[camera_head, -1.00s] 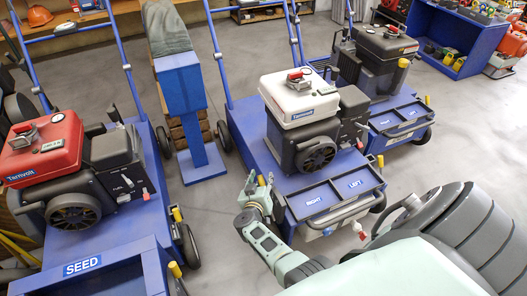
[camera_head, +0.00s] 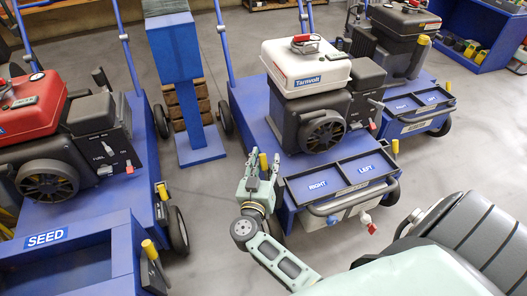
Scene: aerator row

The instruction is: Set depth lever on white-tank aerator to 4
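The white-tank aerator (camera_head: 307,70) stands on a blue deck in the middle of the head view. A yellow-tipped lever (camera_head: 263,161) shows at its front left side, left of the RIGHT/LEFT tray; I take it for the depth lever. Its scale and setting cannot be read. My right gripper (camera_head: 262,168) is at this lever, fingers pointing up and spread apart. The yellow tip shows between the fingers in the picture; whether they touch it cannot be told. My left gripper is not in view.
A red-tank aerator (camera_head: 32,110) with a SEED hopper (camera_head: 60,262) is at left. Another aerator with a dark engine (camera_head: 400,42) stands behind right. A blue post (camera_head: 190,115) stands between the left and middle machines. Grey floor is open between them.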

